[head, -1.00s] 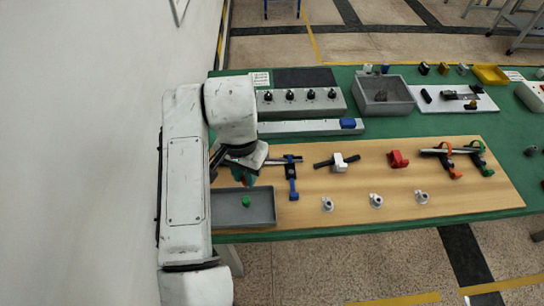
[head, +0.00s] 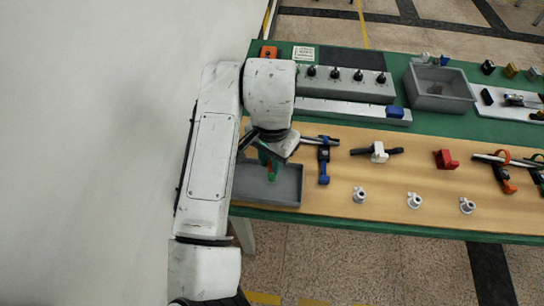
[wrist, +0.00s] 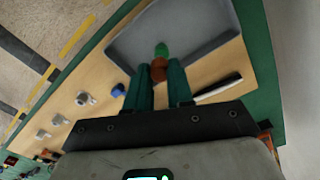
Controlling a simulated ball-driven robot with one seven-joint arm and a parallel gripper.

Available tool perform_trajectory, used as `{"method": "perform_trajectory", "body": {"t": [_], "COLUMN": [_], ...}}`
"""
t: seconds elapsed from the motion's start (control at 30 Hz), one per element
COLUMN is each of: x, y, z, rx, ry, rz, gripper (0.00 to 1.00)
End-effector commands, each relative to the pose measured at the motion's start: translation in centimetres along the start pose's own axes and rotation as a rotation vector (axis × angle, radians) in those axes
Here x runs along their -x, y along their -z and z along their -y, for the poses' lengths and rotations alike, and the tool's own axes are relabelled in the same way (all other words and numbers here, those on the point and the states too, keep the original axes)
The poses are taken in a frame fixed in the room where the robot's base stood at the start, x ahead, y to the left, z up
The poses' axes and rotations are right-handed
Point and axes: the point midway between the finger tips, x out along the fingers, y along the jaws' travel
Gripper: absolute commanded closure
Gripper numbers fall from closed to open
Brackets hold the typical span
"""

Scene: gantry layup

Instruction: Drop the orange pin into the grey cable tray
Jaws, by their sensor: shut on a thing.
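My gripper (wrist: 160,88) points down over the shallow grey tray (wrist: 195,28) with its teal fingers shut on the orange pin (wrist: 159,71), which looks brownish in the wrist view. A green piece (wrist: 161,50) lies in the tray just beyond the pin; I cannot tell whether they touch. In the head view the gripper (head: 266,160) is at the tray (head: 293,197), close to the green piece (head: 272,176). The orange pin is hidden there by the fingers and arm. Its height above the tray floor is unclear.
Behind are a long grey rail with a blue block (head: 396,111), a knob panel (head: 345,84) and a deep grey bin (head: 441,103).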

Motion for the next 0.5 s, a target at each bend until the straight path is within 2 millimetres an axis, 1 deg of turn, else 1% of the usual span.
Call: {"method": "perform_trajectory", "body": {"t": [0.13,0.17,0.43,0.5], "x": [0.09,0.09,0.08,0.07], "y": [0.0,0.0,0.0,0.0], "z": [0.0,0.0,-0.01,-0.02], "rx": [0.0,0.0,0.0,0.0], "ry": [0.0,0.0,0.0,0.0], "rz": [0.0,0.0,0.0,0.0], "gripper": [1.0,0.76,0.5,0.49]}}
